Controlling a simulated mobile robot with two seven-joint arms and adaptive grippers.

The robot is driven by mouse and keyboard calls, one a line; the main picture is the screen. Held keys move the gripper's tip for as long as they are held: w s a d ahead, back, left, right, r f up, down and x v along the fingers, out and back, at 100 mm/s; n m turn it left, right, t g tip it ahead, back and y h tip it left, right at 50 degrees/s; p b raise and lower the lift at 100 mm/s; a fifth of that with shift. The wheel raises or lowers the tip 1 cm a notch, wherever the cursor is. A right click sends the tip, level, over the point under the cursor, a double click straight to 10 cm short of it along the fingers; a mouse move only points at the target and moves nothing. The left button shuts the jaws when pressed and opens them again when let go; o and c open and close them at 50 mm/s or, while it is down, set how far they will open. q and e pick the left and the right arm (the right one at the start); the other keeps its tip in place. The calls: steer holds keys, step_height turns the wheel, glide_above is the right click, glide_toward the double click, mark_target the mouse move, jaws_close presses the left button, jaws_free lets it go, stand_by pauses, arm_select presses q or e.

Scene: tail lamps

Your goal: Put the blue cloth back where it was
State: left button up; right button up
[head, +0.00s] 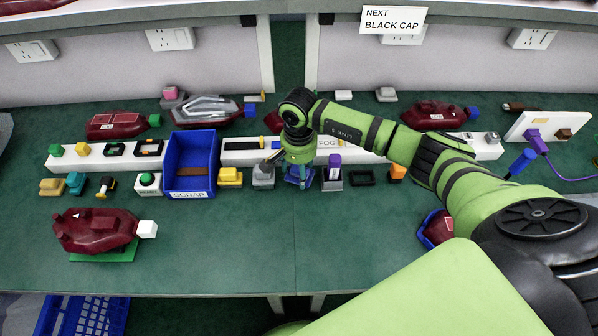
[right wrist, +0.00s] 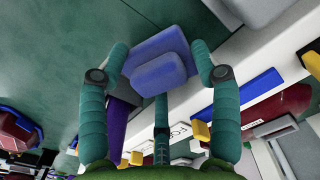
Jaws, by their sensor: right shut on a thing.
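My right gripper (head: 298,172) points down at the bench, just in front of the long white rail. It is shut on a blue piece, which I take to be the blue cloth (head: 293,181). In the right wrist view the cloth (right wrist: 158,48) is a flat blue pad with a raised rounded part, between the teal fingers of the gripper (right wrist: 160,68). The fingers partly hide it in the head view. I cannot tell whether it touches the bench. My left gripper is not in view.
The blue SCRAP bin (head: 187,140) stands to the left. A grey block (head: 263,176) and a grey holder with a purple piece (head: 332,177) flank the gripper closely. A red lamp (head: 100,230) lies front left. The bench front centre is clear.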

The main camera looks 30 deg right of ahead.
step_height(320, 180, down, 2)
steer(key=shift+f, duration=0.1)
steer(key=shift+f, duration=0.15)
steer(key=o, duration=1.1)
steer(key=shift+r, duration=0.25)
step_height(320, 180, up, 12)
steer(key=shift+f+b, duration=0.1)
steer(key=shift+b, duration=0.75)
